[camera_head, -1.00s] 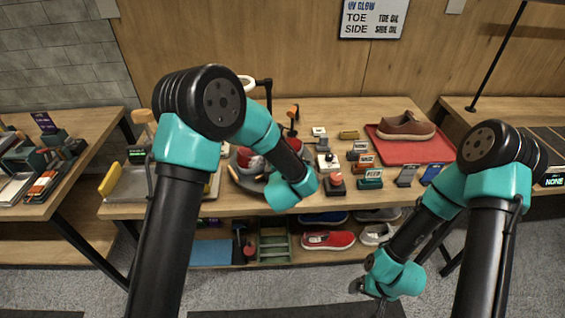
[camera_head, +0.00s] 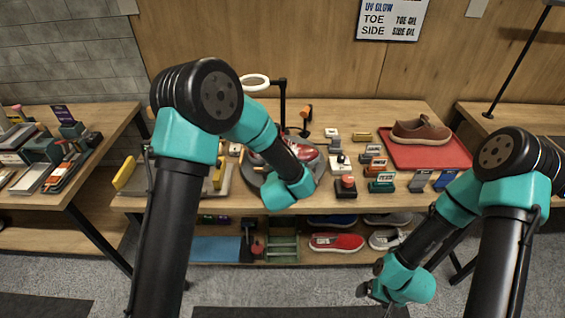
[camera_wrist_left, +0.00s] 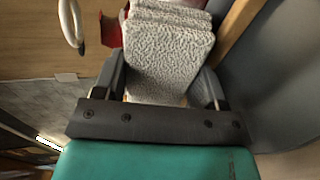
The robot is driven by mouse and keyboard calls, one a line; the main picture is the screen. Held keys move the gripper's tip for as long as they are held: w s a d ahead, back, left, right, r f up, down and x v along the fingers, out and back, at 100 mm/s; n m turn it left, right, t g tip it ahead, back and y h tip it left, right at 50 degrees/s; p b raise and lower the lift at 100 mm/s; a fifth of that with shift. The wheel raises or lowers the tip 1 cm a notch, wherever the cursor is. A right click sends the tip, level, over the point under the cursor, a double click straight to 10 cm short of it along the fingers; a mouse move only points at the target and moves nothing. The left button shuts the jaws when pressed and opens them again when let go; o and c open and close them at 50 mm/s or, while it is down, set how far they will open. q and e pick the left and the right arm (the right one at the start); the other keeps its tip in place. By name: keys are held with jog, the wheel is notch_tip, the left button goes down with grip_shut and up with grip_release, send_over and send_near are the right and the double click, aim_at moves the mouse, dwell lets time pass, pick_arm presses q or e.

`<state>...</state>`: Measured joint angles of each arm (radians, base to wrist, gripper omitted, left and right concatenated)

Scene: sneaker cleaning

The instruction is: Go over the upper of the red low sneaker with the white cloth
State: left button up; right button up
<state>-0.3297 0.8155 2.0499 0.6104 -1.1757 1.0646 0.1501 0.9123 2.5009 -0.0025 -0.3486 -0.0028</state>
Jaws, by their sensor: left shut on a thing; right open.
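A red sneaker (camera_head: 309,152) sits on a grey round stand (camera_head: 257,188) on the middle table. My left forearm crosses in front of it and hides much of it. My left gripper is hidden behind that forearm in the head view. In the left wrist view my left gripper (camera_wrist_left: 160,85) is shut on the folded, textured white cloth (camera_wrist_left: 168,50). A red patch (camera_wrist_left: 112,30) shows beside the cloth; whether they touch cannot be told. My right gripper (camera_head: 371,292) hangs low in front of the table, open and away from the sneaker.
A ring lamp (camera_head: 256,82) stands behind the sneaker. A red button box (camera_head: 346,187) and several small blocks are to its right. A brown shoe rests on a red tray (camera_head: 440,152). Another red shoe (camera_head: 337,242) lies on the lower shelf.

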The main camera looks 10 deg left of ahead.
pick_arm(q)
jog(key=shift+s+a, duration=0.25)
jog(key=shift+a, duration=1.05)
jog(key=shift+s+a, duration=0.15)
jog(key=shift+a, duration=0.85)
jog(key=shift+s+a, duration=0.1)
jog(key=shift+a, duration=0.85)
jog(key=shift+w+d, duration=0.1)
jog(key=shift+d, duration=0.05)
